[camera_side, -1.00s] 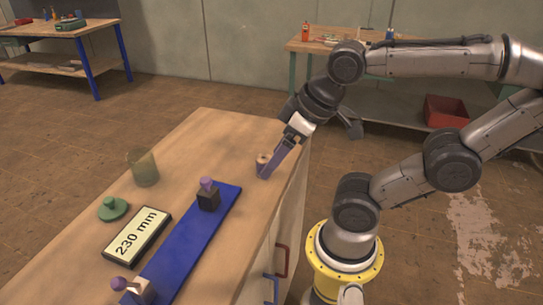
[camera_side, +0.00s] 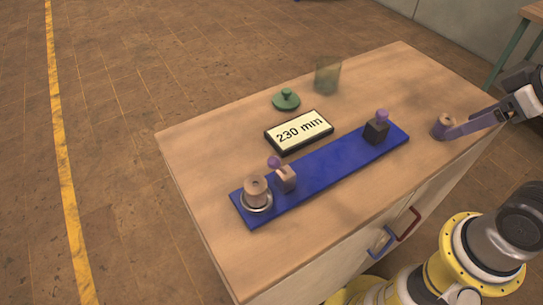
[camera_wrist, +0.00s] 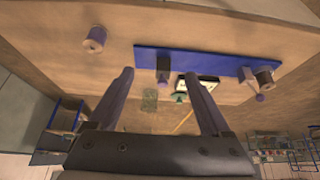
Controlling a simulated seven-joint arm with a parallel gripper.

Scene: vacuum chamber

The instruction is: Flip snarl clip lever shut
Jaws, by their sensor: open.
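A long blue plate (camera_side: 325,178) lies on the wooden bench and bears two small blocks with purple-ball levers. The dark block (camera_side: 376,133) is at its right part, its purple ball (camera_side: 382,115) on top. The pale block (camera_side: 286,181) is at its left part, its purple ball (camera_side: 273,162) tilted up to the left. I cannot tell which is the snarl clip. A wooden spool (camera_side: 256,190) stands on a metal disc at the plate's left end. My gripper (camera_wrist: 160,88) is open and empty. In the side view, a purple finger (camera_side: 470,125) shows near a second spool (camera_side: 446,125).
A black-framed "230 mm" display (camera_side: 299,131), a green knobbed lid (camera_side: 286,99) and a translucent greenish cup (camera_side: 327,76) stand behind the plate. The bench top (camera_side: 205,145) is clear at the left. Red and blue handles stick out at the bench front.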

